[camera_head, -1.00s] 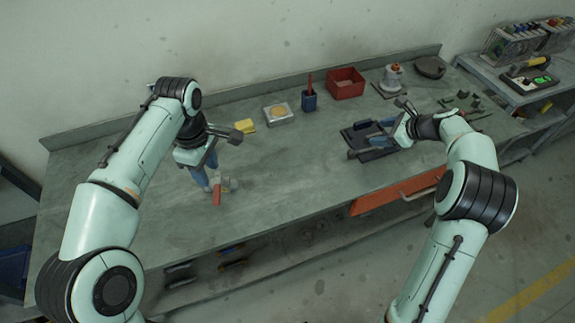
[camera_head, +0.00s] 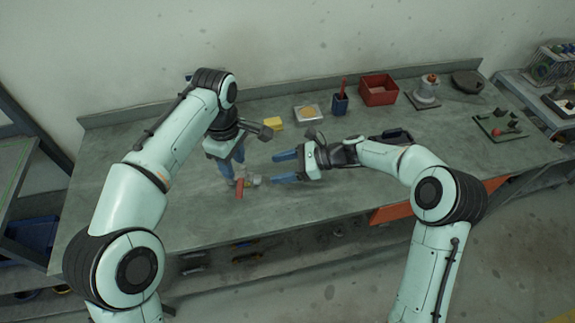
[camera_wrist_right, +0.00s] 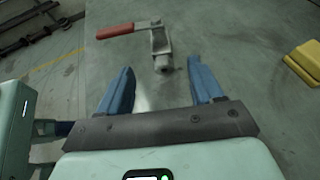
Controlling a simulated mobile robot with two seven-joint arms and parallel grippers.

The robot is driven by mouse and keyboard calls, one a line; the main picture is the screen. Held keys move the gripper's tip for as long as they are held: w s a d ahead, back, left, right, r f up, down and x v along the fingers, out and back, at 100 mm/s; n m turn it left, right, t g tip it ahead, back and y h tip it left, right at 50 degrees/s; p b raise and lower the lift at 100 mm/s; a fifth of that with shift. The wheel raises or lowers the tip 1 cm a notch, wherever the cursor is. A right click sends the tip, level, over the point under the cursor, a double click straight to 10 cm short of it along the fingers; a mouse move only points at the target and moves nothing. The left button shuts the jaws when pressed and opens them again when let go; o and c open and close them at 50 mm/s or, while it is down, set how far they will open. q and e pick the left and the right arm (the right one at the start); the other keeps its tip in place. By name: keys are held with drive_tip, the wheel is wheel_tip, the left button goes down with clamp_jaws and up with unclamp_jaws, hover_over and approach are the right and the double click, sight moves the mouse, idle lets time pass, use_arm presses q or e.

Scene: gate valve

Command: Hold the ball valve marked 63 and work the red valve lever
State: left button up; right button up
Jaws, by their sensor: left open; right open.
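The ball valve (camera_head: 251,181) lies on the workbench in the head view, small and grey. Its red lever (camera_head: 239,188) points toward the bench's front edge. My left gripper (camera_head: 235,175) is open, fingers pointing down right beside the valve's left end; I cannot tell if they touch it. My right gripper (camera_head: 272,167) is open and empty, its blue fingers pointing left toward the valve, a short gap away. In the right wrist view the valve body (camera_wrist_right: 160,47) is ahead between the fingertips, with the red lever (camera_wrist_right: 115,31) reaching left. The marking 63 is not readable.
A yellow block (camera_head: 273,124), a tray with a round tan disc (camera_head: 308,113), a blue pen cup (camera_head: 340,104) and a red bin (camera_head: 378,90) stand along the bench's back. An orange drawer front (camera_head: 398,205) sticks out at the front. The bench left of the valve is clear.

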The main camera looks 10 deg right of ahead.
sight(248, 176)
drive_tip(key=x, duration=1.2)
drive_tip(key=shift+w, duration=0.15)
drive_tip(key=shift+d, duration=0.1)
drive_tip(key=shift+c, duration=0.3)
